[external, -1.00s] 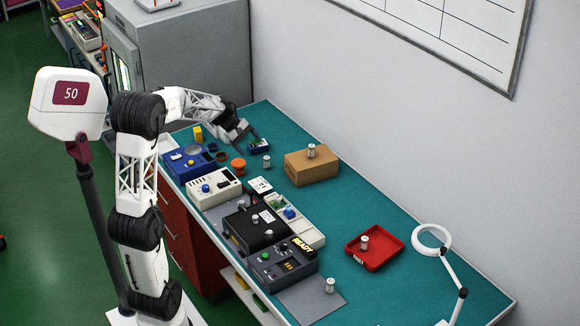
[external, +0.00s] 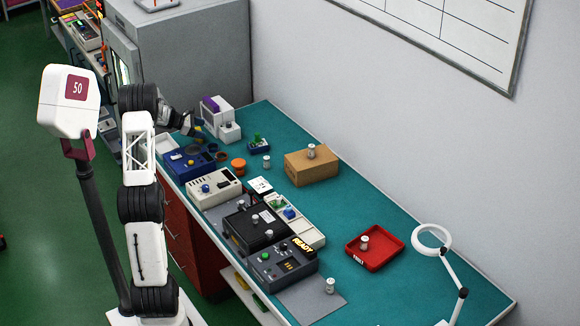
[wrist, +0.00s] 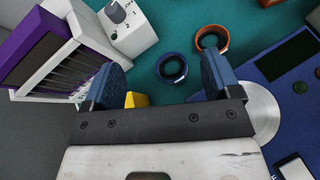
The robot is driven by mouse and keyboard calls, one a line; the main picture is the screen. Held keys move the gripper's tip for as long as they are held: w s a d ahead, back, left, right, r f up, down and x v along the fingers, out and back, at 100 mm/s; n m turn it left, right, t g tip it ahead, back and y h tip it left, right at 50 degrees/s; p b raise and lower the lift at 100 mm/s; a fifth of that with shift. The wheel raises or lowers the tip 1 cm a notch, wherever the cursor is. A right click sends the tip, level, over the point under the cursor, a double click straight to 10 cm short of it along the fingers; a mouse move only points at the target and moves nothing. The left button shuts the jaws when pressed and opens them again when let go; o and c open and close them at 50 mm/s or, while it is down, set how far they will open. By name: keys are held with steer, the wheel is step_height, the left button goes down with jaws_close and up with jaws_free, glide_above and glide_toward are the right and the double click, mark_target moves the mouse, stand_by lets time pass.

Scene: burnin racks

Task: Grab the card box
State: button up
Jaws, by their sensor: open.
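Which thing is the card box is not certain. A small dark-blue box (external: 259,146) with a green card in it stands on the far part of the bench. A brown cardboard-coloured box (external: 311,168) with a small silver cylinder on top stands to its right. My gripper (external: 203,133) is at the bench's far left end, well left of both boxes. In the wrist view my gripper (wrist: 162,80) is open, its blue fingers wide apart. A yellow block (wrist: 137,99) shows low near the left finger; nothing is visibly held. Neither box is recognisable in the wrist view.
A white unit with a purple top (external: 211,107) stands close to my gripper, also close to the left finger in the wrist view (wrist: 62,58). A blue ring (wrist: 172,67) and an orange ring (wrist: 212,38) lie ahead. A red tray (external: 375,250) sits right; teal bench around it is clear.

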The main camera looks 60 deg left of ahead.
steer(key=s+a+f+n, duration=0.1)
steer(key=a, duration=0.2)
steer(key=s+a+f+n+t+y, duration=0.1)
steer(key=s+a+f, duration=0.1)
steer(key=a, duration=0.1)
steer(key=s+a+f+n, duration=0.1)
steer(key=s+a, duration=0.1)
steer(key=a, duration=0.1)
steer(key=shift+s+a+f+t+y, duration=0.1)
steer(key=shift+a+f+t+y, duration=0.2)
steer(key=shift+a+f+t, duration=0.1)
steer(key=shift+x, duration=1.25)
steer(key=shift+d, duration=0.1)
steer(key=shift+x, duration=2.65)
